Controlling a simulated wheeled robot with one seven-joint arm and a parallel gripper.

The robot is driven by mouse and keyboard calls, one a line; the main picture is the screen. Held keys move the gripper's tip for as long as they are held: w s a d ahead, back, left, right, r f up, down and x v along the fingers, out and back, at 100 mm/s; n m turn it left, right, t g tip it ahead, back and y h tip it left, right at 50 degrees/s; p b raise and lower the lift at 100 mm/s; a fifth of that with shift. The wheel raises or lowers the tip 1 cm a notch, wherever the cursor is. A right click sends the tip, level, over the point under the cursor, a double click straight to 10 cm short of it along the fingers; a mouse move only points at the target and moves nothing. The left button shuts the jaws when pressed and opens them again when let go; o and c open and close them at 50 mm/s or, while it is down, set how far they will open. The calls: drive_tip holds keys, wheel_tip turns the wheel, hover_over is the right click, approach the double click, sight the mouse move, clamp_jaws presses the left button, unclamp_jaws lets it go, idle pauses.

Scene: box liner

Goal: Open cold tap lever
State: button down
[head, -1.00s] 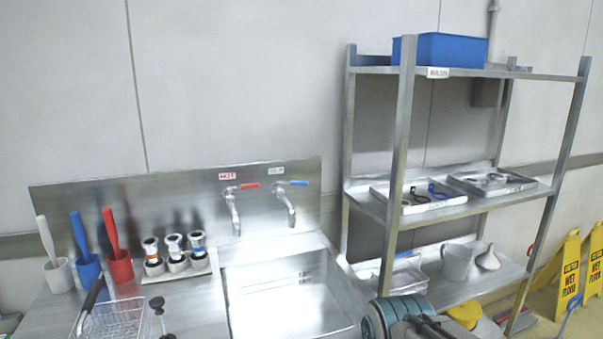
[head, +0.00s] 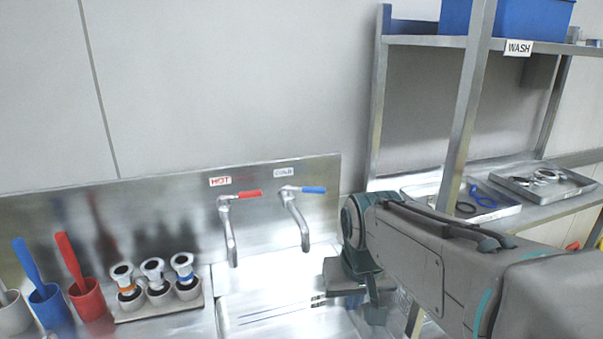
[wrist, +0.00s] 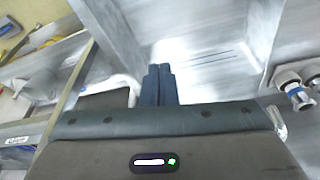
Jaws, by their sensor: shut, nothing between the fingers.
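The cold tap (head: 298,214) is on the steel backsplash under a COLD label. Its blue lever (head: 313,190) points to the right. The hot tap (head: 229,227) with its red lever (head: 249,195) is to its left. My arm comes in from the right, with its wrist below and right of the cold tap, apart from the lever. In the wrist view my gripper (wrist: 160,72) is shut and empty, over the sink area. The taps do not show in the wrist view. My fingertips are not clear in the head view.
The sink basin (head: 275,312) lies below the taps. A rack of several fittings (head: 160,300) stands left of it, with red (head: 88,298) and blue (head: 50,305) holders further left. A steel shelf post (head: 468,105) and a tray (head: 470,205) are at the right.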

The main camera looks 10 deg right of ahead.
drive_tip(key=w+r+p, duration=0.2)
drive_tip(key=w+r, duration=0.3)
drive_tip(key=w, duration=0.3)
drive_tip(key=w+r+p, duration=0.1)
drive_tip(key=w+r, duration=0.5)
drive_tip(key=w, duration=0.3)
wheel_tip(320, 180, up, 5)
drive_tip(key=m+p, duration=0.2)
drive_tip(key=p, duration=0.3)
hover_over(305, 190)
drive_tip(key=w+d, duration=0.2)
drive_tip(key=d, duration=0.1)
wheel_tip(305, 190, down, 10)
drive_tip(key=p, duration=0.1)
drive_tip(key=shift+r+m+t+h, duration=0.15)
drive_tip(key=shift+m+t+h, duration=0.15)
drive_tip(key=shift+h, duration=0.1)
